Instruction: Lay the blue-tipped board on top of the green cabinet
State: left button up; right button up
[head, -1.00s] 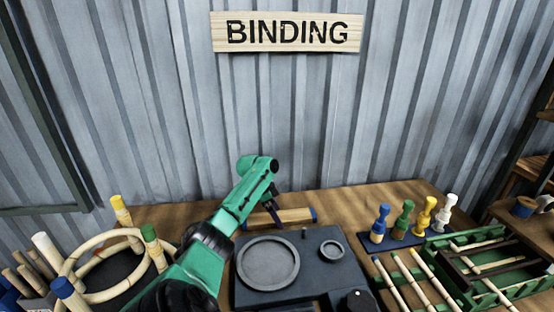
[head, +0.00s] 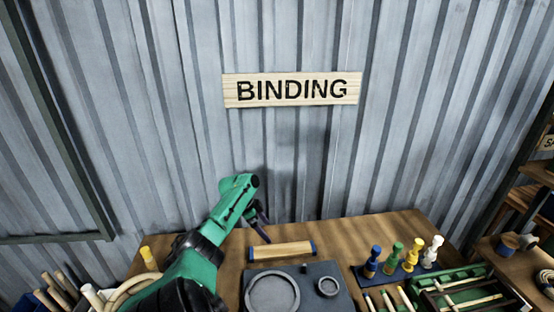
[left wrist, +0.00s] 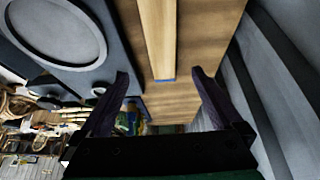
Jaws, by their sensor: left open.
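The blue-tipped board (head: 281,250) is a pale wooden bar with blue ends. It lies flat on the wooden workbench behind the dark stove-like unit, and also shows in the left wrist view (left wrist: 158,38). My left gripper (head: 260,218) is open and empty, above and just behind the board's left end. In the left wrist view its two dark fingers (left wrist: 162,90) are spread wide, with the board's blue end in line with the gap and beyond it. I cannot make out a green cabinet for certain. My right gripper is not in view.
The dark unit (head: 310,276) with round plates stands in front of the board. A stand of coloured pegs (head: 395,271) and a green rack (head: 470,296) are at the right. Rattan hoops and sticks are at the lower left. The corrugated wall rises behind the bench.

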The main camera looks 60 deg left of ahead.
pick_arm(q)
jog(key=r, duration=0.1)
jog(key=b, duration=0.9)
send_over(282, 249)
jog(key=s+a, duration=0.1)
jog(key=s, duration=0.2)
jog(key=shift+t, duration=0.3)
notch_tip(282, 249, down, 9)
jog(key=shift+r, duration=0.15)
jog(key=shift+w, duration=0.25)
jog(key=b+x, duration=0.5)
jog(key=b, duration=0.1)
jog(key=shift+s+a+f, duration=0.15)
jog(key=shift+f, duration=0.1)
jog(key=shift+r, duration=0.25)
jog(key=c, duration=0.7)
grip_shut()
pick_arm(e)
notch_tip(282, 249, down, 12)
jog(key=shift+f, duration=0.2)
